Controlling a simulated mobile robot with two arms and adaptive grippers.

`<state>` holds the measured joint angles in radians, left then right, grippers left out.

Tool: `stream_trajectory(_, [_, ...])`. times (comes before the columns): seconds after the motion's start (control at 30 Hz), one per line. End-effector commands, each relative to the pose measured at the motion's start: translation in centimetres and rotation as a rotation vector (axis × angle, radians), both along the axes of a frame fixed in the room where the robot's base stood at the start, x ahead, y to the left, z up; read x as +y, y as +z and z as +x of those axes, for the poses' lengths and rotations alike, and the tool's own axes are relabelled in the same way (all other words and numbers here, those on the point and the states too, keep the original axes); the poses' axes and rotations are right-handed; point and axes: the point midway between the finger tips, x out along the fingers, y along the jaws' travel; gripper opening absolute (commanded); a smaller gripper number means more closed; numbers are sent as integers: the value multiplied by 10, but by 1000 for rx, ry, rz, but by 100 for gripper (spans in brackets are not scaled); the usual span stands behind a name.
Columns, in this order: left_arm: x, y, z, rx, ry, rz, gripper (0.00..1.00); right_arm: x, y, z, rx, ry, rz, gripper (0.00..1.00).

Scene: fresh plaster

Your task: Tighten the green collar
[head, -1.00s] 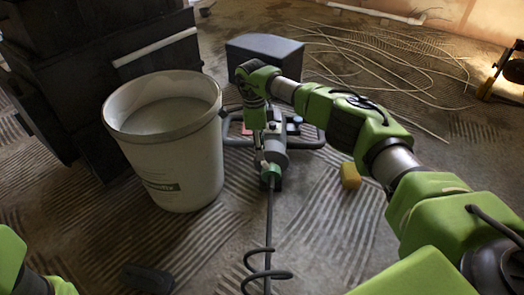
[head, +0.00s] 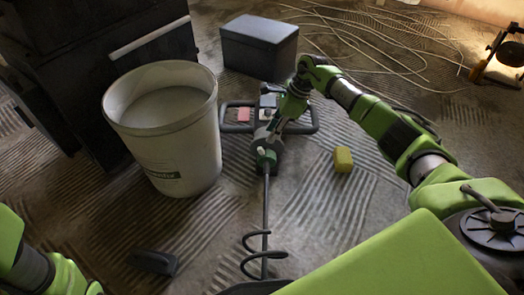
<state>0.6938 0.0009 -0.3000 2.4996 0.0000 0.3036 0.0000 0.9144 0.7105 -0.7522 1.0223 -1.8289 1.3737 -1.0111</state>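The paddle mixer lies on the floor with its handle frame (head: 313,122) toward the back and its shaft and spiral paddle (head: 265,225) toward me. My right gripper (head: 273,128) reaches down over the mixer body, just behind the collar in the head view. It is small and partly blends with the mixer, so I cannot tell whether its fingers are open or shut. My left arm shows at the lower left; its gripper is out of view.
A white bucket (head: 170,150) of grey material stands left of the mixer. A yellow sponge (head: 343,159) lies to the right. A dark box (head: 259,48) stands behind, with loose cable (head: 390,50) beyond. A dark flat object (head: 152,262) lies at the front left.

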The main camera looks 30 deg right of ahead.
Motion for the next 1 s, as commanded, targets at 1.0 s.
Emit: stream_trajectory(1.0, [0, -58, -2, -5, 0, 1, 40, 31, -84, 16, 1, 0, 0, 3])
